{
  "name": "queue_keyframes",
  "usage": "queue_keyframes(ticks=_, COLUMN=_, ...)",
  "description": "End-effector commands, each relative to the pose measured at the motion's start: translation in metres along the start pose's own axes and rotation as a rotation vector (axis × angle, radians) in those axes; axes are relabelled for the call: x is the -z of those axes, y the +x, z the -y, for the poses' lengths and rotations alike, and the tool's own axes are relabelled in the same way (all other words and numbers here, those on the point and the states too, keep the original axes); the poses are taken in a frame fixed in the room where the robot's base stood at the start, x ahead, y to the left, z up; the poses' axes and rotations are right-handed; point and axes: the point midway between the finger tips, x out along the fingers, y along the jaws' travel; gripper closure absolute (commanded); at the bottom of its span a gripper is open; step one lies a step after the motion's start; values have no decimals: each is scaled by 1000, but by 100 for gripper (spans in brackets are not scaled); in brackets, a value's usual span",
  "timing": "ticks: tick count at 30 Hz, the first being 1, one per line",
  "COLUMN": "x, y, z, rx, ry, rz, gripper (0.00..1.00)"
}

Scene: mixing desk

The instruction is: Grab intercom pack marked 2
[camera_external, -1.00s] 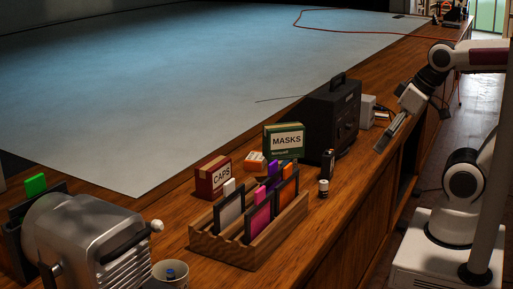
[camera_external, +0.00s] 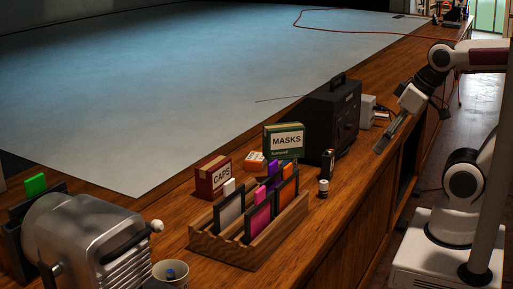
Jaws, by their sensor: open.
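My gripper (camera_external: 383,144) hangs over the front edge of the wooden desk at the right, pointing down and to the left. It is open, and nothing shows between its fingers. No number 2 can be read on anything, so I cannot tell which thing is the intercom pack marked 2. A wooden rack (camera_external: 226,253) at the front of the desk holds several upright flat items with white, pink, purple and orange parts. A small black upright object (camera_external: 327,163) stands right of the rack. My gripper is apart from all of these.
A black case with a handle (camera_external: 333,116) stands left of my gripper, beside a small grey box (camera_external: 367,111). A green MASKS box (camera_external: 284,141) and a red CAPS box (camera_external: 212,178) stand behind the rack. A silver machine (camera_external: 90,245) and cup (camera_external: 170,275) are front left.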

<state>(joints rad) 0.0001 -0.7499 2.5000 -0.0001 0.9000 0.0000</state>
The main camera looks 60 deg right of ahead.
Motion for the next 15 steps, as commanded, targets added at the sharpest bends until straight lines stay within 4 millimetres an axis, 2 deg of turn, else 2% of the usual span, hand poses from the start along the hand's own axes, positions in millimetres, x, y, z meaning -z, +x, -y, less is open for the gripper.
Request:
queue_keyframes(ticks=10, x=2, y=0, z=-1, rx=-3, ry=0, rz=-3, gripper=33)
queue_keyframes(ticks=15, x=16, y=5, z=-9, rx=-27, ry=-4, rz=-29, gripper=33)
